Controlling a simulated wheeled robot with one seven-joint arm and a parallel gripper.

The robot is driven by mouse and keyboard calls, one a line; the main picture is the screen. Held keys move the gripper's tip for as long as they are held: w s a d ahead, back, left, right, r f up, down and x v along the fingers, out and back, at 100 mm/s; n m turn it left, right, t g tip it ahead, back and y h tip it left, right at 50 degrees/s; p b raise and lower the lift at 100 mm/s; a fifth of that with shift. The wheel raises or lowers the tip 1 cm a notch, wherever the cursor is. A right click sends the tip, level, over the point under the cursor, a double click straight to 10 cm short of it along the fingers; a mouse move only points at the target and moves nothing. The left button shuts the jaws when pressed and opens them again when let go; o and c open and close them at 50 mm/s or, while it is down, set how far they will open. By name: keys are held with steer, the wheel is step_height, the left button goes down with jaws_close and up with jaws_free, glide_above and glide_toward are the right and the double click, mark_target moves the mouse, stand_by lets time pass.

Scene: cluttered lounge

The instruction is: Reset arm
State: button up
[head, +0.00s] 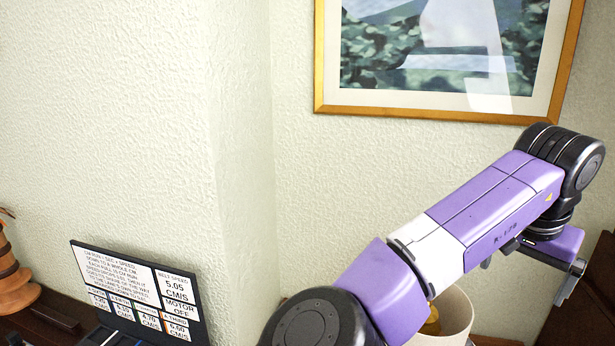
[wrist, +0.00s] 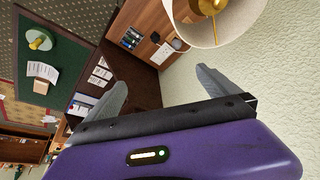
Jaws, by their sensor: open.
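My arm is purple, white and black and reaches across the right half of the head view, bent at a black joint near the right edge. My gripper (head: 568,284) hangs below that joint, small and partly turned away. In the wrist view my gripper (wrist: 162,78) has its two grey fingers spread wide apart. Nothing is between the fingers. The room behind them appears tilted.
A cream lampshade (head: 453,316) stands behind my arm and shows near the fingers in the wrist view (wrist: 205,36). A gold-framed picture (head: 440,111) hangs on the pale wall (head: 120,130). A display panel (head: 135,290) and a wooden turned object (head: 14,280) are lower left.

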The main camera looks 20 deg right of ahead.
steer(key=w+d+r+n+t+h+b, duration=0.1)
steer(key=w+d+r+t+h+b, duration=0.2)
steer(key=d+r+h, duration=0.7)
steer(key=w+a+f+n+t, duration=0.1)
steer(key=w+a+n+t, duration=0.2)
steer(key=a+n+t, duration=0.75)
steer(key=s+a+f+n+t+y+b, duration=0.1)
steer(key=a+f+n+t+y, duration=0.1)
steer(key=a+f+t+y, duration=0.25)
steer(key=s+a+f+n+t+y+b, duration=0.1)
steer(key=s+a+f+n+t+y, duration=0.15)
steer(key=a+f, duration=0.4)
steer(key=s+a+f+n+g+y+b, duration=0.1)
steer(key=s+a+f+g+y+b, duration=0.1)
steer(key=s+a+f+y, duration=0.8)
steer(key=s+a+f+m+g+h+b, duration=0.1)
steer(key=s+a+f+g, duration=0.1)
steer(key=s+f, duration=0.6)
steer(key=s+a+f+m+g+h+b, duration=0.1)
steer(key=s+a+f+m+g+b, duration=0.1)
steer(key=s+a+f, duration=0.3)
steer(key=s+f+g, duration=0.1)
steer(key=s+f, duration=0.3)
steer(key=s, duration=0.3)
steer(key=shift+s+h, duration=0.2)
steer(key=shift+h, duration=0.2)
steer(key=shift+g, duration=0.25)
